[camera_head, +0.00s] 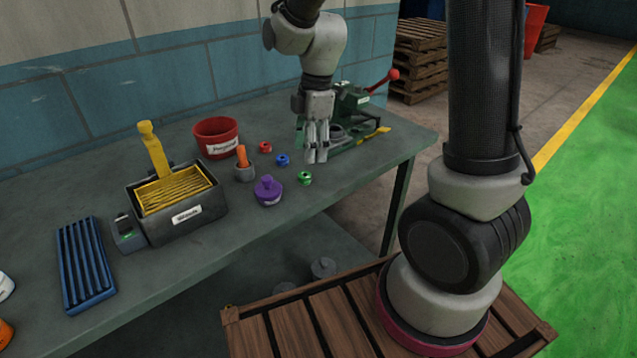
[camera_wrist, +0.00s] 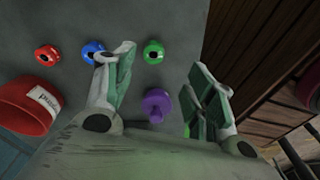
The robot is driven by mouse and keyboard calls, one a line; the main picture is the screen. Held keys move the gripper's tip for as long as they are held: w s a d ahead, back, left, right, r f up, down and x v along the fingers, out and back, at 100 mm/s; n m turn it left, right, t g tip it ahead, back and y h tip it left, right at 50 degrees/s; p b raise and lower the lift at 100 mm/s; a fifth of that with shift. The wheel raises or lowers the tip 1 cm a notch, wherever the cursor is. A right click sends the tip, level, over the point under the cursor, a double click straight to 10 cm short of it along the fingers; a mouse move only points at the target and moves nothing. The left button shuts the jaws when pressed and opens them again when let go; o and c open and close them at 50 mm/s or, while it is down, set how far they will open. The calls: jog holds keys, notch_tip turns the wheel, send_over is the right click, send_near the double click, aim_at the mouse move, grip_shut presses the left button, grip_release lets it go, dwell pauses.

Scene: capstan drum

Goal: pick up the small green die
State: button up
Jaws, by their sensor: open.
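The small green die (camera_head: 304,178) lies on the grey workbench near its front edge in the head view. It is a short round piece with a dark hole. In the wrist view the green die (camera_wrist: 154,51) lies beyond the fingertips, between the two fingers and closer to the left one. My gripper (camera_head: 317,158) is above the bench, pointing down, behind and a little right of the die. In the wrist view my gripper (camera_wrist: 160,62) has its fingers spread apart with nothing between them. It does not touch the die.
A blue die (camera_head: 282,160) and a red die (camera_head: 265,147) lie behind the green one. A purple knobbed piece (camera_head: 268,190) stands left of it. A red bucket (camera_head: 216,138) is further left. A green machine (camera_head: 350,115) with a red-knobbed lever stands behind my gripper.

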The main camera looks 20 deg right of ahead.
aim_at(305, 175)
jog(key=shift+w+n, duration=0.1)
jog(key=shift+n, duration=0.4)
jog(key=shift+f, duration=0.25)
jog(key=f, duration=0.5)
jog(key=a+f, duration=0.1)
jog(key=f, duration=0.1)
jog(key=shift+w+a+f, duration=0.1)
jog(key=shift+w+f, duration=0.05)
jog(key=shift+w, duration=0.2)
jog(key=c, duration=1.2)
